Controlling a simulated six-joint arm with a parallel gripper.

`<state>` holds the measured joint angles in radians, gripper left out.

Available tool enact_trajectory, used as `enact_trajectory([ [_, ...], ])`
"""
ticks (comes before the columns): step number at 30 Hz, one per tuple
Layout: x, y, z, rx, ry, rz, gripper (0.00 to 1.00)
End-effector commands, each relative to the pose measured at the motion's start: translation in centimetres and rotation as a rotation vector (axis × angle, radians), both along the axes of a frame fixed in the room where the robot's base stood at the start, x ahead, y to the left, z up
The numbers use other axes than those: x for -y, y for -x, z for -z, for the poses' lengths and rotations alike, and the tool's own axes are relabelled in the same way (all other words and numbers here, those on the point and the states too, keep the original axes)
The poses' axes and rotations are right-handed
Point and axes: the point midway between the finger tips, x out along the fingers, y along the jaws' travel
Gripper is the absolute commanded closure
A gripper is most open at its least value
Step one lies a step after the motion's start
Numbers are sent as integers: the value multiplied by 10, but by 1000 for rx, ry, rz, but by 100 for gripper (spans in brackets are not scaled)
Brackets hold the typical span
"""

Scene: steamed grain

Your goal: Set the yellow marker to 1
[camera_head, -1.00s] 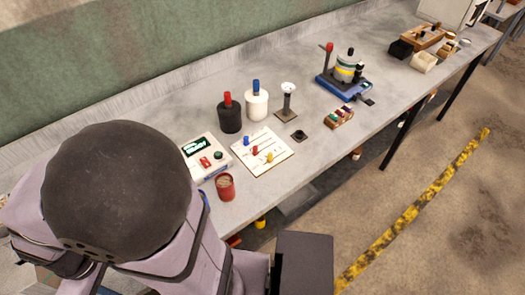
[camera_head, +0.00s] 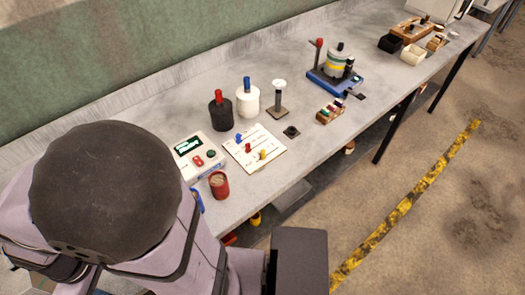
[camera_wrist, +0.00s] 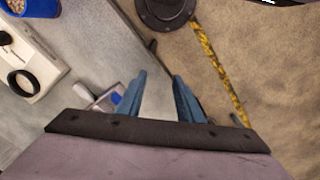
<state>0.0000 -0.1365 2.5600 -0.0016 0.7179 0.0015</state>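The yellow marker (camera_head: 262,155) stands on the lowest, nearest row of a white board (camera_head: 274,162) lying on the bench. A red marker (camera_head: 248,147) and a blue marker (camera_head: 238,138) stand on the other rows. The scale figures are too small to read. My gripper (camera_wrist: 160,97) shows in the wrist view as two blue fingers, spread apart with nothing between them. It is over the bench's front edge and the floor. The board and markers are not in the wrist view. In the head view the fingers are not visible; my arm fills the lower left.
A red cup (camera_head: 219,186) and a device with a display (camera_head: 190,147) stand close left of the board. A black bottle (camera_head: 221,114), a white bottle (camera_head: 248,101) and a stand (camera_head: 278,100) are behind it. A blue grain container (camera_wrist: 38,10) shows in the wrist view.

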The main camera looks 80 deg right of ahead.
Motion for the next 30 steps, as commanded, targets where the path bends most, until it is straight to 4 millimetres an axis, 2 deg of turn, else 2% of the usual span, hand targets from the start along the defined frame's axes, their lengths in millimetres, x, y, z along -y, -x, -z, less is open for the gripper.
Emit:
enact_trajectory([
  [8, 2, -1, 0, 0, 0, 5, 67],
  [11, 9, -6, -1, -1, 0, 26, 67],
  [14, 26, -16, -2, -2, 0, 70, 67],
  [17, 54, -30, -4, -1, 0, 136, 67],
  [23, 142, -46, -6, -2, -1, 309, 67],
  [26, 193, -42, -6, -3, -1, 398, 67],
  [30, 266, -19, -4, -2, -2, 523, 67],
])
